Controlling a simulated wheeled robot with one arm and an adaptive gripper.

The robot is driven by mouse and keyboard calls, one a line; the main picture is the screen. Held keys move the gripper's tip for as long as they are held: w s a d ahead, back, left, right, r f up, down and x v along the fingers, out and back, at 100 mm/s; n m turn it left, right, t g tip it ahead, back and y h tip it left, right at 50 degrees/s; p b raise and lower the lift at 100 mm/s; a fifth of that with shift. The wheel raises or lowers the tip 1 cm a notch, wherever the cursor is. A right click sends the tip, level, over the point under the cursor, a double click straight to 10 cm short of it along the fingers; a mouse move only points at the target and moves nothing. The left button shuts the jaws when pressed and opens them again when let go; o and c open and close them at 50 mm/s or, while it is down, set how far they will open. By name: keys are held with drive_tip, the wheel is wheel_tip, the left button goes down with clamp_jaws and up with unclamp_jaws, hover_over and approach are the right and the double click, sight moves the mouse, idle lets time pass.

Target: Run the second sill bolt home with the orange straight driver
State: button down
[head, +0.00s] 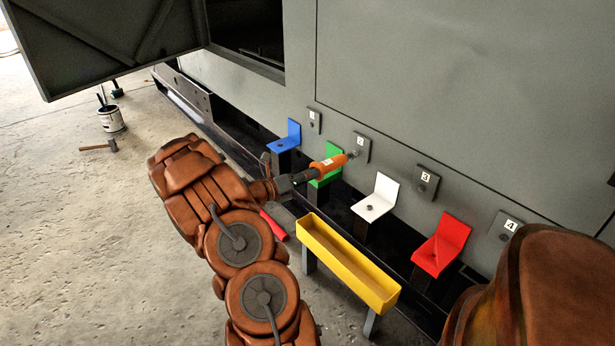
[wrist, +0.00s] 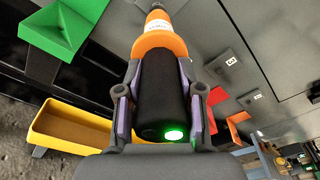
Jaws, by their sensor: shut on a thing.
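The orange straight driver (head: 325,167) is held in my gripper (head: 287,183), pointing right toward the wall. In the wrist view my gripper (wrist: 165,100) is shut around the driver's black body (wrist: 162,85), with a green light lit at its rear and an orange collar (wrist: 160,42) ahead. The driver's tip is at or very near the bolt on the second small grey plate (head: 362,147) on the enclosure sill. I cannot tell if it is seated.
Blue (head: 287,136), green (head: 330,160), white (head: 377,197) and red (head: 443,245) brackets stand along the sill, the green one just below the driver. A yellow trough (head: 345,263) stands in front, with a red object (head: 273,225) beside it. An open door panel (head: 100,38) hangs upper left.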

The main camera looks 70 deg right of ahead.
sight(296, 186)
drive_tip(key=shift+s+d, duration=0.15)
drive_tip(key=shift+d, duration=0.1)
idle(0.5)
drive_tip(key=shift+s+d+r+p, duration=0.1)
drive_tip(key=shift+s+d+p, duration=0.25)
drive_tip(key=shift+p, duration=1.65)
idle(2.8)
drive_tip(key=shift+w, duration=0.2)
idle(0.4)
drive_tip(key=shift+s+f+p+v, duration=0.1)
drive_tip(key=shift+p+v, duration=0.5)
drive_tip(key=shift+v, duration=0.9)
drive_tip(key=shift+s+f+p+v, duration=0.15)
drive_tip(key=shift+p+v, duration=0.45)
drive_tip(key=shift+v, duration=0.85)
drive_tip(key=shift+a, duration=0.2)
